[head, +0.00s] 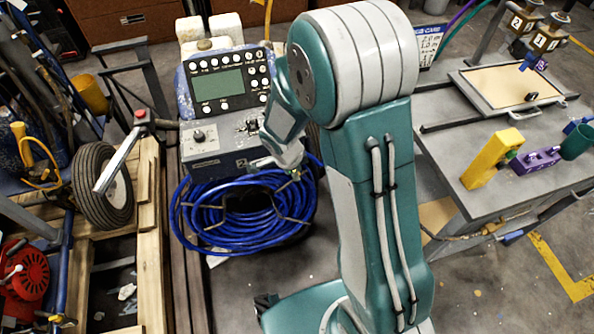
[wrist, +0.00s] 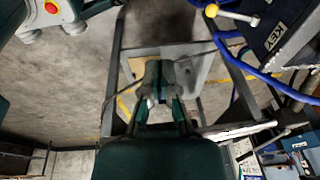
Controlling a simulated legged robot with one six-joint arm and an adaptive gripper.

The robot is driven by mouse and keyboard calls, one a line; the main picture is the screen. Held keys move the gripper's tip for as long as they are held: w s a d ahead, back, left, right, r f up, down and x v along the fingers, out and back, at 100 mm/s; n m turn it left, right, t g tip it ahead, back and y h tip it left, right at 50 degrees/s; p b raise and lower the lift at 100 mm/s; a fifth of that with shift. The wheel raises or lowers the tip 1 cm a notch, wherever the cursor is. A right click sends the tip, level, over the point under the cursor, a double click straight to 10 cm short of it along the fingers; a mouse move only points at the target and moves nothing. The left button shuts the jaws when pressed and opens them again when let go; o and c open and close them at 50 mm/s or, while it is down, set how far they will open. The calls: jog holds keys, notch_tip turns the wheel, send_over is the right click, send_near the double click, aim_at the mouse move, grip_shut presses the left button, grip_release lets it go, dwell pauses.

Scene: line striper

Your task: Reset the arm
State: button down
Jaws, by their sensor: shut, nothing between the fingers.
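My teal and white arm (head: 375,190) rises through the middle of the head view. Its upper part bends over to the left, and the wrist hangs down in front of the control console. My gripper (head: 293,172) is at the end, above the blue hose coil, small and partly hidden behind my arm. In the wrist view my gripper (wrist: 160,102) points away from the camera, its fingers together and empty. Whether it touches the console or hose cannot be told.
A control console (head: 222,100) with a screen and knobs stands behind the blue hose coil (head: 235,222). A metal bench (head: 470,150) with a yellow block (head: 490,160) is at right. A wheel (head: 100,187) and wooden planks (head: 150,230) are at left.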

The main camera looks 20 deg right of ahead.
jog(key=shift+s+r, duration=0.45)
jog(key=shift+a+r, duration=0.1)
jog(key=s+d+r+n+t, duration=0.15)
jog(key=r+n, duration=0.25)
jog(key=r, duration=0.4)
jog(key=s+d+r+n+t, duration=0.1)
jog(key=s+r+n, duration=0.2)
jog(key=r, duration=0.5)
jog(key=s+r+n+t+y, duration=0.2)
jog(key=s+r+n, duration=0.8)
jog(key=s+n, duration=0.1)
jog(key=shift+s+a+r, duration=0.15)
jog(key=shift+s, duration=0.7)
